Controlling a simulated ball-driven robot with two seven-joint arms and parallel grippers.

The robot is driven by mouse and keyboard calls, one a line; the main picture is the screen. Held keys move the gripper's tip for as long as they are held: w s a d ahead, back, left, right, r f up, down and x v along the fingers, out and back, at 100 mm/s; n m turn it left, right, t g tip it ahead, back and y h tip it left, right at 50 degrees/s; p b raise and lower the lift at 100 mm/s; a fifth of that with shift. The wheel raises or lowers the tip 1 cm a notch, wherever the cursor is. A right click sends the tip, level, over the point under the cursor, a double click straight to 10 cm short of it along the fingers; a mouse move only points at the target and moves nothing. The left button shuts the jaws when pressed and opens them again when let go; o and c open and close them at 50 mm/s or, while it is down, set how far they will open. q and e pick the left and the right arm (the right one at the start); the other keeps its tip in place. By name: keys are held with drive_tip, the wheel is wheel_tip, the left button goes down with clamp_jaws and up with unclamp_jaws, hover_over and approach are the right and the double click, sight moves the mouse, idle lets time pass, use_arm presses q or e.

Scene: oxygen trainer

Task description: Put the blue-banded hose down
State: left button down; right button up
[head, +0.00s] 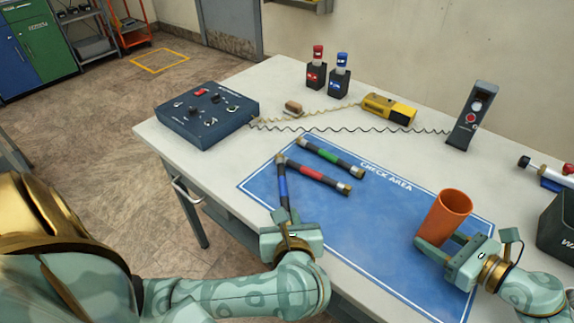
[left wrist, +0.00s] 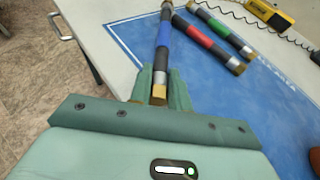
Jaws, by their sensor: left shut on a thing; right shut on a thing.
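The blue-banded hose (head: 283,188) is a black tube with a blue band and metal end fittings. My left gripper (head: 287,222) is shut on its near end, at the left edge of the blue check-area mat (head: 386,229). In the left wrist view the hose (left wrist: 164,42) points away from the fingers (left wrist: 159,88), its brass end between them. I cannot tell whether it touches the mat. My right gripper (head: 444,250) is shut on an orange cup (head: 449,218) over the mat's right part.
A red-banded hose (head: 312,174) and a green-banded hose (head: 330,156) lie on the mat, close to the blue-banded one's far end. Behind are a control box (head: 207,113), a yellow device (head: 389,108) and a dark stand (head: 472,115). The mat's middle is clear.

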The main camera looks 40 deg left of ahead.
use_arm(q)
drive_tip(key=shift+f, duration=0.25)
drive_tip(key=shift+f, duration=0.15)
drive_tip(key=c, duration=1.3)
unclamp_jaws()
drive_tip(key=shift+r, duration=0.2)
drive_tip(key=v, duration=0.7)
drive_tip(key=shift+s+d+r, duration=0.15)
drive_tip(key=shift+d+r, duration=0.05)
drive_tip(key=shift+r, duration=0.2)
